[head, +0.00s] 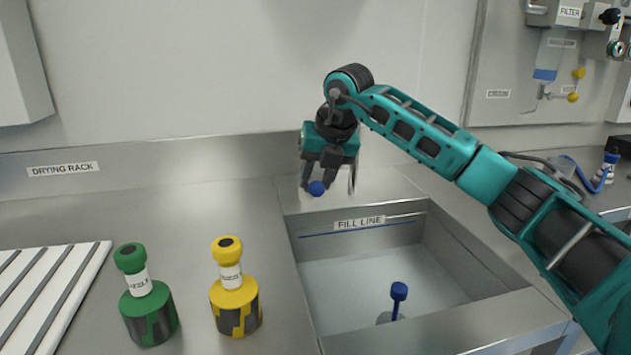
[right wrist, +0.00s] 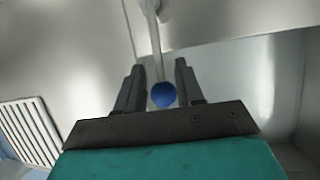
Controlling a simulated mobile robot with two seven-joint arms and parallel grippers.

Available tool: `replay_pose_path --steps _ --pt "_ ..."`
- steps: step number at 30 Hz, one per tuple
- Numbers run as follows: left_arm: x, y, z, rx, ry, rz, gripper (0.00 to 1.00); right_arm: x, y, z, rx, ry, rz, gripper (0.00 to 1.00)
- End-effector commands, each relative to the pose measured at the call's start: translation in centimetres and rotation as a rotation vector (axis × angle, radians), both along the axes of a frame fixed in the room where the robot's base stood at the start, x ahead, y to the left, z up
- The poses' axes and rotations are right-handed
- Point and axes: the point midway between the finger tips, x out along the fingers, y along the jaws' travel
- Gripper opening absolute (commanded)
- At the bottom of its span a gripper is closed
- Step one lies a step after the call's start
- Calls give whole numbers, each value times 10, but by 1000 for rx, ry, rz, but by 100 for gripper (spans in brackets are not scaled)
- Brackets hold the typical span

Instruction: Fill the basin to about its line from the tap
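The basin (head: 463,320) is a grey sunken sink with a FILL LINE label (head: 360,223) and a blue line on its back wall. I see no clear water surface in it. A blue-topped stem (head: 399,291) stands on its floor by a grey disc. My right gripper (head: 320,183) is above the basin's back left corner. It is open, with a blue ball knob (head: 316,188) between its fingers. In the right wrist view the knob (right wrist: 163,95) shows gaps to both fingers, and a pale grey bar (right wrist: 154,40) runs beyond it. The tap is largely hidden by my gripper.
A green bottle (head: 149,312) and a yellow bottle (head: 236,297) stand left of the basin. A white slatted drying rack (head: 62,290) lies at far left. A wall panel with a filter (head: 551,55) hangs at right. The counter behind the bottles is clear.

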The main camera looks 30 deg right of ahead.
Motion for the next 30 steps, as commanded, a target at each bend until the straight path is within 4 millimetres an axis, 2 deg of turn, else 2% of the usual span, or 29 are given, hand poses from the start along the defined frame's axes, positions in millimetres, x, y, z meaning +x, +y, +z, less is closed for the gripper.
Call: replay_pose_path --steps 3,12,24,30 --pt "1 -1 0 -3 -3 1 37 3 0 -7 1 1 -1 37" --pt "5 0 3 -2 -13 2 37 4 0 -9 0 0 0 37" --pt "4 1 2 6 -12 -3 37 4 1 -9 1 2 0 0" --pt "2 2 0 8 -7 -5 37 3 1 -11 0 8 3 0"
